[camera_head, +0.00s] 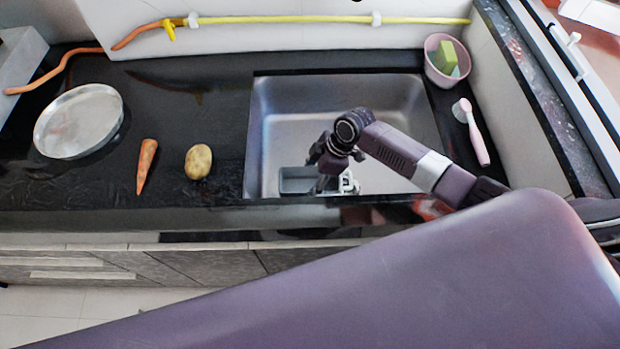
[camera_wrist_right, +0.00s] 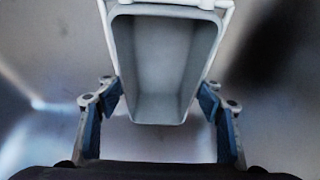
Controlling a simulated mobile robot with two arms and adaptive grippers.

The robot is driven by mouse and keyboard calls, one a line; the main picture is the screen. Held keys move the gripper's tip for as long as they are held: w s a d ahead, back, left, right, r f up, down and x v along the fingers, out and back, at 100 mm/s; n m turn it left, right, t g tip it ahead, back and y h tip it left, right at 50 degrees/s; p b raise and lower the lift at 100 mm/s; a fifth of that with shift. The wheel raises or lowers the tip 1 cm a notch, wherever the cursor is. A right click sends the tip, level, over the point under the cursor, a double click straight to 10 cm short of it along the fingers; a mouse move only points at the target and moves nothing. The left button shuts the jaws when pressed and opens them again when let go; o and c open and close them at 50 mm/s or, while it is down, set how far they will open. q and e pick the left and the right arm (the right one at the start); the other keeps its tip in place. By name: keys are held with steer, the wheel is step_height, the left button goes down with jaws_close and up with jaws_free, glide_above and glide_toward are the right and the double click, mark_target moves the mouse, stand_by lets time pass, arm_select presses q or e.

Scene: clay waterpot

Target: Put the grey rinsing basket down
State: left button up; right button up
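The grey rinsing basket (camera_head: 296,181) is in the metal sink (camera_head: 275,115), at its front left; my right gripper hides part of it. In the right wrist view the basket (camera_wrist_right: 160,75) shows as a grey, empty tub with a white frame around its top. My right gripper (camera_head: 325,180) reaches down into the sink at the basket. In the wrist view its two fingers (camera_wrist_right: 160,100) stand apart on either side of the tub, with small gaps, and look open. I cannot tell whether the basket touches the sink floor. My left gripper is not in view.
A carrot (camera_head: 146,166), a potato (camera_head: 198,161) and a round metal plate (camera_head: 79,121) lie on the black counter left of the sink. A pink bowl (camera_head: 436,75) with a green sponge and a pink brush (camera_head: 474,133) are at the right. A yellow tube (camera_head: 290,19) runs along the back.

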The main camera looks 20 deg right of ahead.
steer(key=o, duration=0.4)
steer(key=shift+o, duration=0.2)
steer(key=shift+r, duration=0.25)
steer(key=v, duration=1.2)
